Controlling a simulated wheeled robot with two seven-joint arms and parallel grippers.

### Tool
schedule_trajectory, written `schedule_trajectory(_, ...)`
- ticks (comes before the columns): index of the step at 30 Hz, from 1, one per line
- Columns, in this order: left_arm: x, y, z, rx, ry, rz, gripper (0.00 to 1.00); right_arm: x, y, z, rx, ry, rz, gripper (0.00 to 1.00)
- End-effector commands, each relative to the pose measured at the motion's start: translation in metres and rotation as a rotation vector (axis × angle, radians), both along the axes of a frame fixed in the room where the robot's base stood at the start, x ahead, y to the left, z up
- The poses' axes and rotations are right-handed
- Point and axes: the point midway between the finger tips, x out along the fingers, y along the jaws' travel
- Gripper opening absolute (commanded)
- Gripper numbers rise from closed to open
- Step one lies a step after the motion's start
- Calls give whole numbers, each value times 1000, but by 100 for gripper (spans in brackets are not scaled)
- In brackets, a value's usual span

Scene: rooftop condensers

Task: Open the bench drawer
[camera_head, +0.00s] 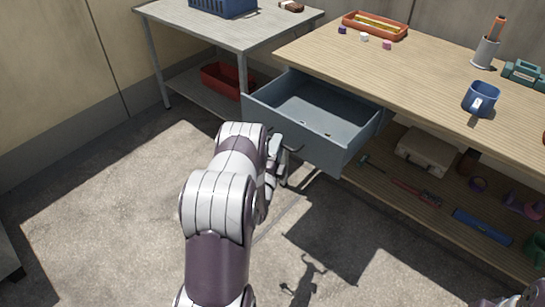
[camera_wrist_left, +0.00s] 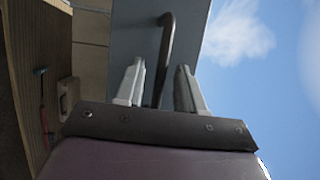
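The blue-grey bench drawer (camera_head: 345,150) is pulled well out from under the wooden bench top, its inside showing, with a few tiny items on its floor. My left gripper (camera_head: 279,165) is at the drawer's front face. In the left wrist view the dark bar handle (camera_wrist_left: 167,45) on the drawer front (camera_wrist_left: 135,35) runs down between the two fingers of my left gripper (camera_wrist_left: 160,80). The fingers stand apart, with gaps beside the handle. In the head view the handle is partly hidden by my gripper. My right gripper is out of view; only part of my right arm shows at the bottom right.
The wooden bench (camera_head: 425,70) carries an orange tray (camera_head: 375,25), a blue mug (camera_head: 481,98) and a pen cup (camera_head: 486,52). Its lower shelf holds a pale case (camera_head: 425,150) and tools. A metal table (camera_head: 225,30) stands at left. The concrete floor before the drawer is clear.

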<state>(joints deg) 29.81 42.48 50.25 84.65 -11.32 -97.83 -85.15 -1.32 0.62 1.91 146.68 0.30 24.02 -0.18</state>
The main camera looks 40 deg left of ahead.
Motion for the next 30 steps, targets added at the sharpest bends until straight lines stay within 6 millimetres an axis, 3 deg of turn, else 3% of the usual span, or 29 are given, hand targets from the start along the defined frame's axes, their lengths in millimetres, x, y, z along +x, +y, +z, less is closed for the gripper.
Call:
schedule_trajectory(6, -56, -19, -9, -4, 6, 1, 38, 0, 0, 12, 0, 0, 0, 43)
schedule_trajectory(12, -93, -30, -17, -2, 2, 1, 38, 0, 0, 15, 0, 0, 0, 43)
schedule_trajectory(17, -103, -34, -20, 0, 1, 0, 38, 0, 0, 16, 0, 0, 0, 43)
schedule_trajectory(30, -103, -34, -20, -1, 1, 0, 38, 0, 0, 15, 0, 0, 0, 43)
